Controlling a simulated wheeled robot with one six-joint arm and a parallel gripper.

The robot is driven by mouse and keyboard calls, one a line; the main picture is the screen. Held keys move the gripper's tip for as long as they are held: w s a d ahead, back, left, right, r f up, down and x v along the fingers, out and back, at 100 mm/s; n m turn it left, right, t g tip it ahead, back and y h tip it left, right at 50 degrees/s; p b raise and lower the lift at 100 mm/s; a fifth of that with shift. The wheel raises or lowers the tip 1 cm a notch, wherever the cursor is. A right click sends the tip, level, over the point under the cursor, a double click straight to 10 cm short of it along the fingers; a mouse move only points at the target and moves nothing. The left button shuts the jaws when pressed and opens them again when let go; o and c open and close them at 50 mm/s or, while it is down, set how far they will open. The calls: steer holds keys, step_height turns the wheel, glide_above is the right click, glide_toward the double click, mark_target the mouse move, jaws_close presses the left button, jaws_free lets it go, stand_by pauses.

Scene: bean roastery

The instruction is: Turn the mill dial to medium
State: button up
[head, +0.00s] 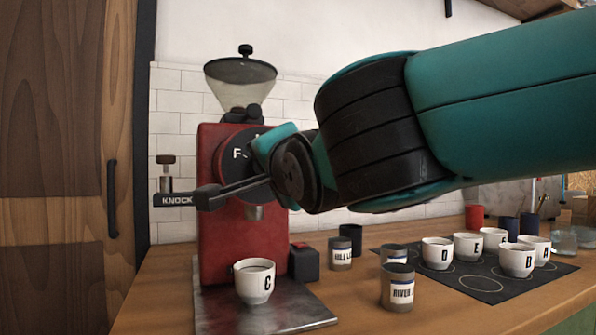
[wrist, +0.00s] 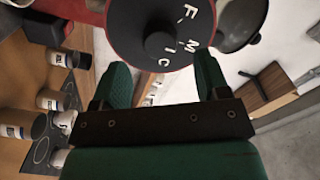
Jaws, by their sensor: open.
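The mill dial (wrist: 126,18) is a round black disc with white letters F, M and C, on the red mill (head: 222,240). In the head view the dial (head: 232,143) is partly hidden behind my arm, with an F showing. A dark round hub (wrist: 158,46) stands out from its middle. I cannot tell which letter the dial is set to. My gripper (wrist: 161,62) is open and empty, its two green fingers pointing at the dial, one to each side of the hub. In the head view my gripper (head: 268,150) is close in front of the dial. Contact cannot be seen.
Cup C (head: 254,284) stands on the metal plate (head: 300,316) below the dial. Labelled tins (head: 397,290) stand to its right. Several lettered cups stand on a dark mat (head: 480,284). A glass hopper (head: 240,80) tops the mill.

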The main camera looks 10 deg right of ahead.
steer(key=b+v, duration=0.1)
steer(key=v, duration=1.1)
steer(key=shift+s, duration=0.35)
steer(key=shift+d, duration=0.15)
steer(key=d+f+n+g, duration=0.1)
steer(key=f+n+g, duration=0.1)
steer(key=f, duration=0.4)
steer(key=w+d+f+n+g+h, duration=0.1)
steer(key=d+f+n+g, duration=0.1)
steer(key=f, duration=0.4)
steer(key=d+f+n+g, duration=0.2)
steer(key=f+n+g, duration=0.1)
steer(key=f, duration=0.3)
steer(key=shift+w+d+f+n+g+h, duration=0.2)
steer(key=shift+f+n+g+h, duration=0.15)
steer(key=shift+g, duration=0.35)
steer(key=s+d+f+n+g, duration=0.5)
steer(key=s+f+n+g, duration=0.4)
steer(key=s, duration=0.4)
step_height(320, 180, up, 23)
steer(key=p, duration=2.3)
steer(key=shift+m+y+p, duration=0.3)
steer(key=shift+m+y, duration=0.15)
steer(key=shift+f, duration=0.15)
